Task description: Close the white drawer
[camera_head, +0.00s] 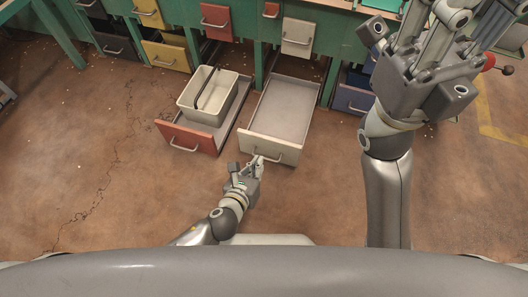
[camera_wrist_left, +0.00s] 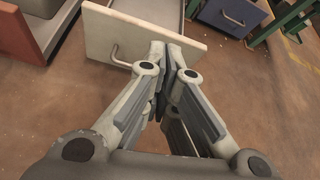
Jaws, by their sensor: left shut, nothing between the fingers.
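The white drawer (camera_head: 285,105) is pulled far out of the green cabinet at floor level and is empty. Its front panel and grey handle face me. My left gripper (camera_head: 257,162) is shut and empty, at the left part of the white drawer's front, close to the handle. In the left wrist view the white front (camera_wrist_left: 140,40) lies just beyond the shut fingertips (camera_wrist_left: 172,45), right of the handle (camera_wrist_left: 120,56). I cannot tell whether they touch it. My right gripper (camera_head: 432,50) is raised high at the right, close to the head camera; its jaw state is unclear.
An open red drawer (camera_head: 187,138) stands left of the white one and holds a cream bin (camera_head: 208,95). A blue drawer (camera_head: 352,99) is to the right. Yellow (camera_head: 166,55) and other closed drawers line the green cabinet. The brown floor in front is clear.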

